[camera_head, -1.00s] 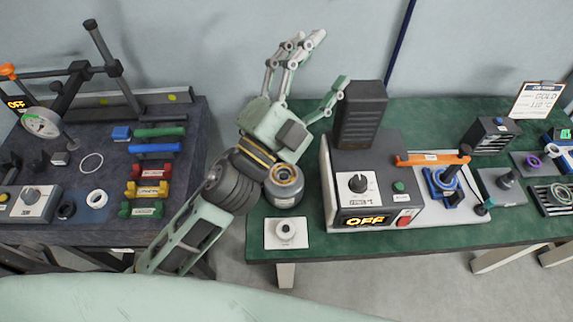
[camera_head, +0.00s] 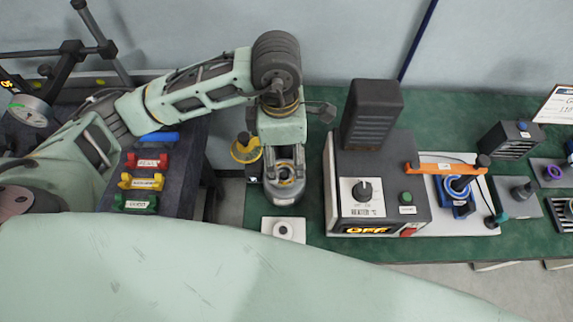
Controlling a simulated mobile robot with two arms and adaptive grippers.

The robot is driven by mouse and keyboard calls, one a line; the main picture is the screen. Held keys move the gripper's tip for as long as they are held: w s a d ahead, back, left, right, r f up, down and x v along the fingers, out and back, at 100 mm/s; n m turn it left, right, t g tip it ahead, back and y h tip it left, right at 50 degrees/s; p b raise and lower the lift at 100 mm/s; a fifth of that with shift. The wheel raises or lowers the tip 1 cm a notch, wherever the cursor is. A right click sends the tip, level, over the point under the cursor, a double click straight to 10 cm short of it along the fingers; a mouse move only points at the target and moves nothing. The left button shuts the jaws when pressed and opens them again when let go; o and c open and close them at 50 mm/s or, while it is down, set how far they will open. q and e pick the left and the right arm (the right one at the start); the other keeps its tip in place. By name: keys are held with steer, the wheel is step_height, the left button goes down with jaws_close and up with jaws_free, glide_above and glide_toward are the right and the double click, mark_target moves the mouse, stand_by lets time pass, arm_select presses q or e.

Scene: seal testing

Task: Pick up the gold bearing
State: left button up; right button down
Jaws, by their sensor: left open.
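A round grey holder (camera_head: 285,192) stands near the left end of the green table. A ring with a gold tint, which looks like the gold bearing (camera_head: 284,174), sits at its top, partly covered by my fingers. My left gripper (camera_head: 284,163) is open and points down toward the camera, directly over the holder. Its fingers appear on both sides of the ring's far part. Whether they touch the ring, I cannot tell. My right gripper is not in view.
A yellow round item (camera_head: 246,149) stands close left of my gripper. A white plate with a small ring (camera_head: 283,230) lies in front of the holder. The heater box (camera_head: 380,190), reading OFF, stands close to the right. A dark table (camera_head: 180,190) with coloured holders is at left.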

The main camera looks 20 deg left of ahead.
mark_target(284, 173)
arm_select(q)
steer(key=shift+w+a+y, duration=0.25)
steer(key=shift+a+y, duration=0.05)
steer(key=shift+a, duration=0.3)
steer(key=shift+f, duration=0.4)
steer(key=shift+s+d+f+p, duration=0.1)
steer(key=shift+s+f+p, duration=0.05)
steer(key=shift+f+p, duration=0.6)
steer(key=f, duration=0.1)
steer(key=f+p, duration=0.1)
steer(key=f, duration=0.2)
steer(key=shift+d+f+p, duration=0.35)
steer(key=shift+p, duration=0.05)
steer(key=shift+f, duration=0.25)
steer(key=shift+c, duration=0.6)
steer(key=c, duration=1.3)
